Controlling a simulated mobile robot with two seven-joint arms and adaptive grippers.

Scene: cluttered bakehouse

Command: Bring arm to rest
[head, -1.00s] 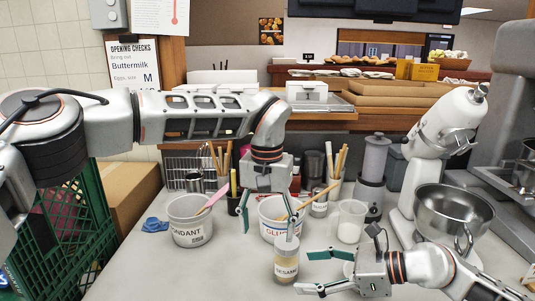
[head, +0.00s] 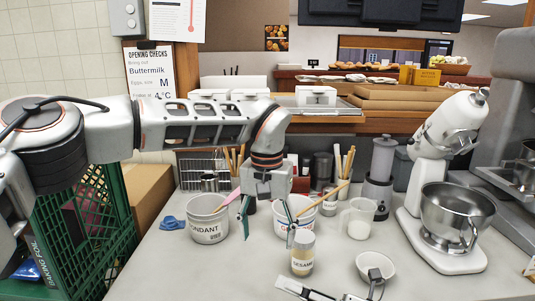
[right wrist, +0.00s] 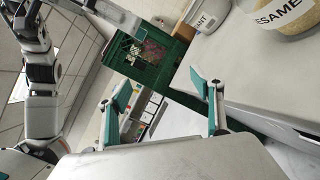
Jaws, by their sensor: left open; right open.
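My left gripper (head: 267,224) hangs open and empty over the counter, fingers pointing down, in front of the glucose tub (head: 282,226) and right of the fondant tub (head: 208,232). The sesame jar (head: 302,262) stands upright below and to the right of it. My right gripper (head: 292,290) shows only in part at the bottom edge of the head view, low in front of the sesame jar. In the right wrist view its fingers (right wrist: 160,97) are spread wide with nothing between them. The sesame jar (right wrist: 284,18) is at the top right there.
A white bowl (head: 377,264) lies close to my right gripper. A stand mixer (head: 447,205) with a steel bowl is at the right. A green crate (head: 110,215) stands left of the counter (head: 185,270). The front left of the counter is clear.

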